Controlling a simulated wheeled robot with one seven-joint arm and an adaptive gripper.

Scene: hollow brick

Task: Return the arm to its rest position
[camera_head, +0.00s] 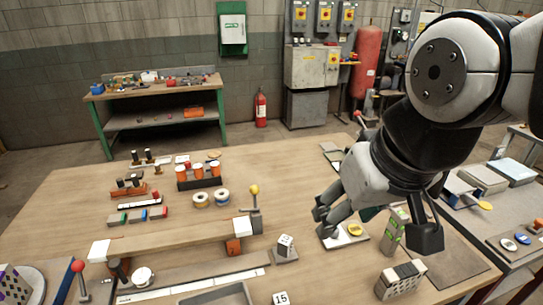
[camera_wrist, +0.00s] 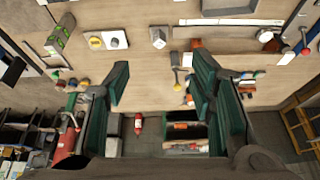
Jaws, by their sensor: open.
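My gripper (camera_head: 376,226) hangs over the right part of the wooden workbench (camera_head: 110,195), with its fingers spread apart and pointing down. Nothing shows between them. In the wrist view my gripper (camera_wrist: 160,75) also has its fingers wide apart, with bare bench top beyond the tips. A block with green marks (camera_head: 393,232) stands close to the right finger in the head view; I cannot tell whether they touch. It shows at upper left in the wrist view (camera_wrist: 60,34). My forearm comes in from the upper right.
A pale block with dark cells (camera_head: 400,280) sits near the front edge. A panel with a yellow disc (camera_head: 355,230) lies below my gripper. A lever with a yellow knob (camera_head: 255,205) stands upright mid-bench. A side table (camera_head: 510,215) is at right.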

